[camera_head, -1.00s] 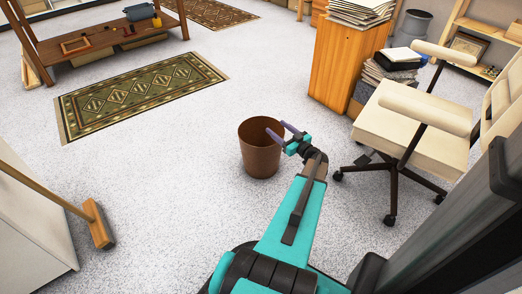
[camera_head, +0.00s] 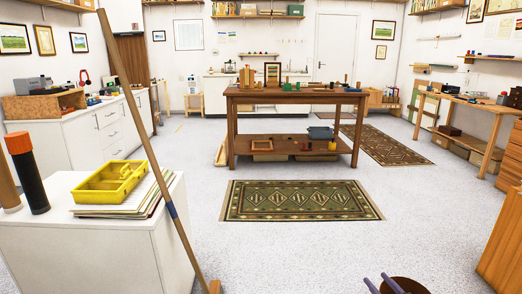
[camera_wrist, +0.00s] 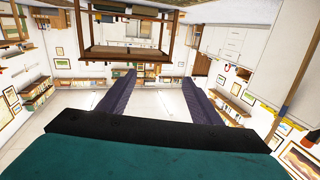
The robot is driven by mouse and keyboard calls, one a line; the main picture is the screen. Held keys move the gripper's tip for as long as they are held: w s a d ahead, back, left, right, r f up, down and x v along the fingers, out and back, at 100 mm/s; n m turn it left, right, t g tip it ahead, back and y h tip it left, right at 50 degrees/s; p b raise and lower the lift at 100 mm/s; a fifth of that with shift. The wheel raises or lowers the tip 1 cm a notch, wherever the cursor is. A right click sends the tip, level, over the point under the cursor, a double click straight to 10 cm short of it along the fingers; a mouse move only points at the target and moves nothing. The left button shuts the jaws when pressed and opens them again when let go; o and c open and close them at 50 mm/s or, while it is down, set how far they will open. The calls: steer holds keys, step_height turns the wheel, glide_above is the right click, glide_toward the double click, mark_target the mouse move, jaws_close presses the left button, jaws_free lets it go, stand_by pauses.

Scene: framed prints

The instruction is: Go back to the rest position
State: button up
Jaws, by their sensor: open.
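My gripper (camera_head: 380,284) shows only as two purple fingertips at the bottom edge of the head view. It also shows in the wrist view (camera_wrist: 158,82), where its two dark fingers stand wide apart with nothing between them. The fingertips overlap the brown bin (camera_head: 408,285) in the head view. Only the bin's upper part shows, and I cannot tell whether the fingers touch it. The rest of my arm is out of the head view. The wrist view shows the room upside down.
A patterned green rug (camera_head: 300,201) lies on open floor before a wooden workbench (camera_head: 296,97). At left, a broom (camera_head: 150,130) leans by a white cabinet (camera_head: 90,240) bearing a yellow tray (camera_head: 110,182). A wooden cabinet (camera_head: 503,245) stands at the right edge.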

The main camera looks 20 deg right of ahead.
steer(key=w+a+r+g+y+p, duration=0.15)
steer(key=w+a+p, duration=0.4)
steer(key=a, duration=0.55)
steer(key=w+a+r+p, duration=0.35)
steer(key=w+a, duration=0.25)
steer(key=a, duration=0.5)
steer(key=w+a+r+y+p, duration=0.15)
steer(key=w+a+p, duration=0.4)
steer(key=a, duration=0.55)
steer(key=a+f+g+h+p, duration=0.1)
steer(key=a+g+h+p, duration=0.15)
steer(key=a, duration=0.55)
steer(key=s+a+f+m+g+h+p, duration=0.1)
steer(key=s+a+f+g+p, duration=0.35)
steer(key=s, duration=0.45)
steer(key=s+a+f+g+p, duration=0.3)
steer(key=s+a+g, duration=0.15)
steer(key=s, duration=0.35)
steer(key=s+a+g, duration=0.1)
steer(key=s+g, duration=0.2)
steer(key=s, duration=0.5)
steer(key=s+a+r+n+g+y, duration=0.1)
steer(key=s+a+g, duration=0.1)
steer(key=s, duration=0.7)
steer(key=s+a+r+n+g, duration=0.1)
steer(key=s+g, duration=0.4)
steer(key=s, duration=0.3)
steer(key=shift+s+a, duration=0.3)
steer(key=shift+a, duration=0.05)
